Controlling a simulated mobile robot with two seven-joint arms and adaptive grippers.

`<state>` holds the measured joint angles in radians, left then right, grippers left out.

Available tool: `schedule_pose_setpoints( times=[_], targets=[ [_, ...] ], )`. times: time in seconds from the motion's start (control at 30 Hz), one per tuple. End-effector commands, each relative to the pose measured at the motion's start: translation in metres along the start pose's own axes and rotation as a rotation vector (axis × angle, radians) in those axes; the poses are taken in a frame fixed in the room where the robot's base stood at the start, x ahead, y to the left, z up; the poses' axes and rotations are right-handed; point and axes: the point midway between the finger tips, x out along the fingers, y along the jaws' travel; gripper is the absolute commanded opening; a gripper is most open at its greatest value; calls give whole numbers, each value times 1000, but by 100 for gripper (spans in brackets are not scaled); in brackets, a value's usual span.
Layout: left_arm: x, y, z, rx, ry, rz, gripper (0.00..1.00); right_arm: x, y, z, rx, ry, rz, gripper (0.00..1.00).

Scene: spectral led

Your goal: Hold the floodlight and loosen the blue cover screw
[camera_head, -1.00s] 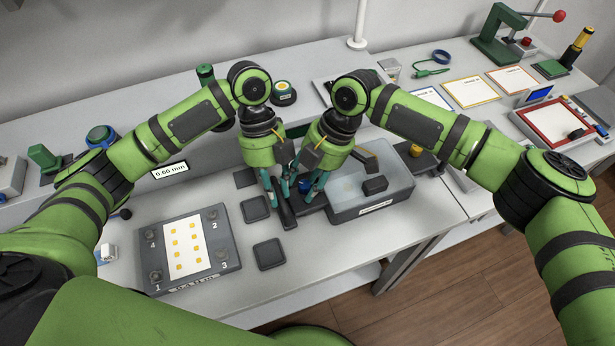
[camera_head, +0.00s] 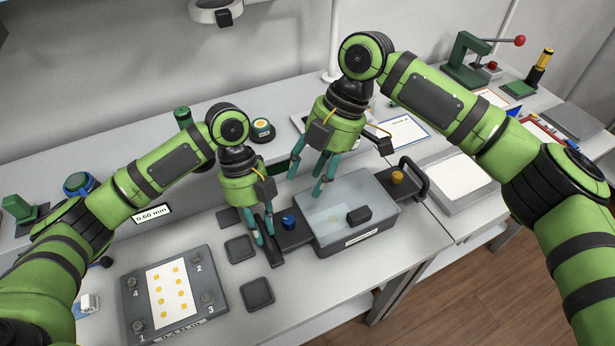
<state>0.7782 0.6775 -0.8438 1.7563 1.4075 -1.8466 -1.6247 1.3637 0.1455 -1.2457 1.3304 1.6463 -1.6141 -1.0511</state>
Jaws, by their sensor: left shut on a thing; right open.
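The floodlight (camera_head: 357,240) is a grey box with a pale translucent cover and dark end plates, lying on the bench. A blue screw (camera_head: 288,222) stands upright on its left end plate. A yellow screw (camera_head: 397,178) stands on the right end plate, beside a dark handle (camera_head: 424,180). My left gripper (camera_head: 265,238) is shut on the dark left handle (camera_head: 272,249), to the left of the blue screw; its fingers partly hide the handle. My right gripper (camera_head: 311,177) is open and empty, raised above the floodlight's far left side, clear of the blue screw.
A dark plate (camera_head: 216,303) with numbered posts and a sheet of yellow squares lies front left. Dark square pads (camera_head: 258,293) lie between it and the floodlight. A black block (camera_head: 358,214) shows at the cover. A pale tray (camera_head: 458,183) stands to the right.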

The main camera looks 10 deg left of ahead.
Motion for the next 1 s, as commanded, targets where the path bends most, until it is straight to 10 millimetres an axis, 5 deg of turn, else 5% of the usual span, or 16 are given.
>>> schedule_pose_setpoints(
  times=[0.47, 0.5, 0.57, 1.0],
  targets=[
    [0, 1, 0, -1, 2, 3, 0, 0, 0, 0, 1, -1, 1, 49],
    [-4, -3, -1, 9, 1, -12, 36, 0, 0, 0, 1, -1, 1, 49],
    [-3, -2, -1, 8, 1, -11, 52, 0, 0, 0, 1, -1, 1, 49],
    [-8, 1, 1, -4, -1, 5, 52, 1, 0, 0, 1, -1, 1, 49]
  ],
)
